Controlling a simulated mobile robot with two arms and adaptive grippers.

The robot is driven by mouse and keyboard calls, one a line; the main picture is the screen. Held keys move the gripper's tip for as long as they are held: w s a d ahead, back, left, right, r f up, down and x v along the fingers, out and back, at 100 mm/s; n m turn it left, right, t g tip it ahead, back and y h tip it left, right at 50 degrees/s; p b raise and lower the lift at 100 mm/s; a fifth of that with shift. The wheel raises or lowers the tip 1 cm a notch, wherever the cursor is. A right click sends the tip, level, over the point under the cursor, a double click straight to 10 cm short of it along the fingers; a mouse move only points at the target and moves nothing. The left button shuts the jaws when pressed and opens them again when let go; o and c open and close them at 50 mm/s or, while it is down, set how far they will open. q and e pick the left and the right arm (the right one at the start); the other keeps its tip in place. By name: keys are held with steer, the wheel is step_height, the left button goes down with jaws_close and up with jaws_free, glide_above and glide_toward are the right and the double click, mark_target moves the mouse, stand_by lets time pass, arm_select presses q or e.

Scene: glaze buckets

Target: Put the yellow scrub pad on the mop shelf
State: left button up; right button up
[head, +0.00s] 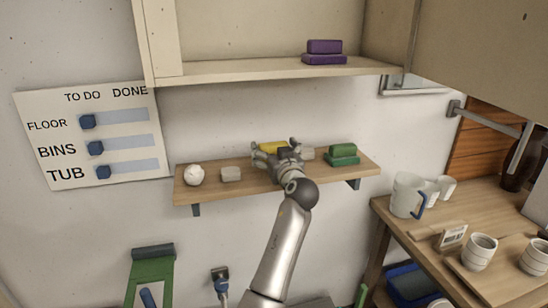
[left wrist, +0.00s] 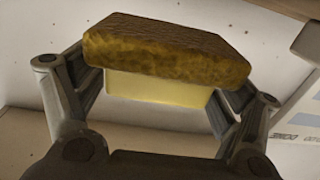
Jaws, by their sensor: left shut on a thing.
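The yellow scrub pad (head: 271,148) is between the fingers of my left gripper (head: 277,154), over the middle of the wooden wall shelf (head: 210,193). In the left wrist view, the pad (left wrist: 160,86) shows a rough brown layer over a smooth yellow layer. The fingers of my left gripper (left wrist: 155,100) are shut on its two sides. I cannot tell whether the pad touches the shelf. No label shows which shelf is the mop shelf. My right gripper is not in view.
The wooden shelf also bears a white ball (head: 194,175), a pale block (head: 231,174) and stacked green pads (head: 342,154). Above is a cream cabinet shelf (head: 230,71) with purple pads (head: 324,52). A TO DO board (head: 60,155) hangs left. A counter (head: 400,228) with mugs stands right.

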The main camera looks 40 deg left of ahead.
arm_select(q)
step_height(320, 180, down, 2)
steer(key=shift+f+p, duration=0.1)
steer(key=shift+p, duration=0.7)
steer(key=shift+f, duration=0.45)
steer(key=shift+f+b, duration=0.2)
steer(key=shift+b, duration=0.1)
steer(key=o, duration=0.8)
steer(key=shift+r, duration=0.1)
